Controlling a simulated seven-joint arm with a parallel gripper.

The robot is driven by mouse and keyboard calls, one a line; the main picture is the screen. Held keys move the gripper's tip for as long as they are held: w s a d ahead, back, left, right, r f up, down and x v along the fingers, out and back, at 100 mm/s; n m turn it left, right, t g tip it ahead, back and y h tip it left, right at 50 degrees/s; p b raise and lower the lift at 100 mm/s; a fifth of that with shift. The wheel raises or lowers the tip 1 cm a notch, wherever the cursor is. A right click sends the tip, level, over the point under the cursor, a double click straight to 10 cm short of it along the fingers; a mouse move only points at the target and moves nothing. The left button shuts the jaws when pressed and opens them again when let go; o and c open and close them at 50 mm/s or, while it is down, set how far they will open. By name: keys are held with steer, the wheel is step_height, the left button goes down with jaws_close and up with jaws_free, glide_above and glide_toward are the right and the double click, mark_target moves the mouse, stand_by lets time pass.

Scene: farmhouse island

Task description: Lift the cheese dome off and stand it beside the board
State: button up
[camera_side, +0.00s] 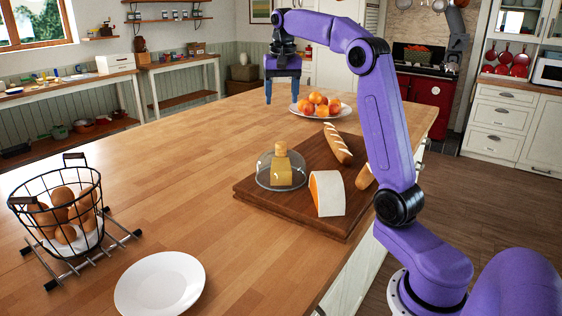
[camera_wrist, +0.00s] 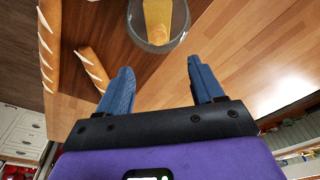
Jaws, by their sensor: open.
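The cheese dome (camera_side: 266,178) is clear glass with a pale yellow upright shape inside or on it; I cannot tell whether its top is a knob. It stands upright on the dark wooden board (camera_side: 262,201), near the board's left side. In the wrist view the dome (camera_wrist: 137,24) is at the top, cut off by the frame edge, beyond the fingertips. My gripper (camera_side: 282,97) is open and empty, raised above the island behind the dome and apart from it. Its two blue fingers also show spread in the wrist view (camera_wrist: 160,66).
An orange-faced white wedge (camera_side: 327,194) and bread loaves (camera_side: 337,144) share the board. A plate of oranges (camera_side: 318,106) sits behind it. A wire egg basket (camera_side: 66,215) and an empty white plate (camera_side: 160,284) stand at the left front. The wooden top left of the board is clear.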

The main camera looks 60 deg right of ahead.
glide_toward(281, 143)
step_height(281, 143, down, 5)
steer(key=shift+f, duration=0.15)
steer(key=shift+w+d+f, duration=0.15)
steer(key=shift+f, duration=0.7)
steer(key=shift+w+d+f, duration=0.2)
steer(key=shift+f, duration=0.7)
steer(key=shift+w+d+f, duration=0.15)
steer(key=shift+f, duration=0.7)
steer(key=shift+r, duration=0.1)
jaws_close()
